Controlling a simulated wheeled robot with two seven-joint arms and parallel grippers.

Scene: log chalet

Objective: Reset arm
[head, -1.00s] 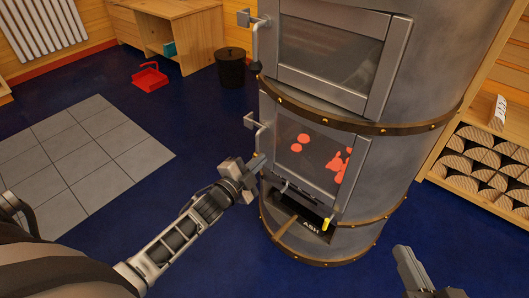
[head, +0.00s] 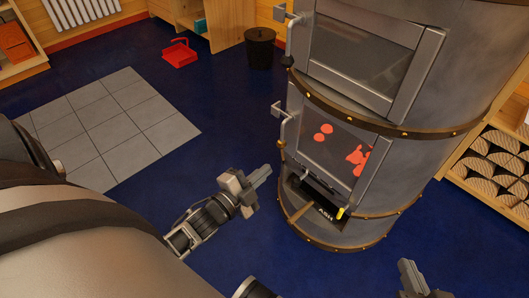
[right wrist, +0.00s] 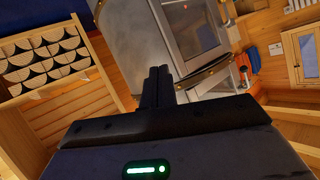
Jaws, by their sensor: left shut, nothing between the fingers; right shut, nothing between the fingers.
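My left gripper (head: 262,174) is shut and empty in the head view, in front of and to the left of the stove, apart from it. My right gripper (head: 408,266) shows at the bottom right of the head view. In the right wrist view its fingers (right wrist: 157,72) are together with nothing between them. The grey round metal stove (head: 440,95) stands upright with brown riveted bands. Its upper glass door (head: 360,55) and lower glass door (head: 335,148) look closed, and red embers glow behind the lower one. The ash drawer (head: 322,208) sits below.
A red dustpan (head: 179,52) and a black bucket (head: 260,48) stand on the blue floor near a wooden desk (head: 222,20). Grey tiles (head: 110,128) lie at left. A firewood rack (head: 490,165) stands right of the stove. The blue floor before the stove is clear.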

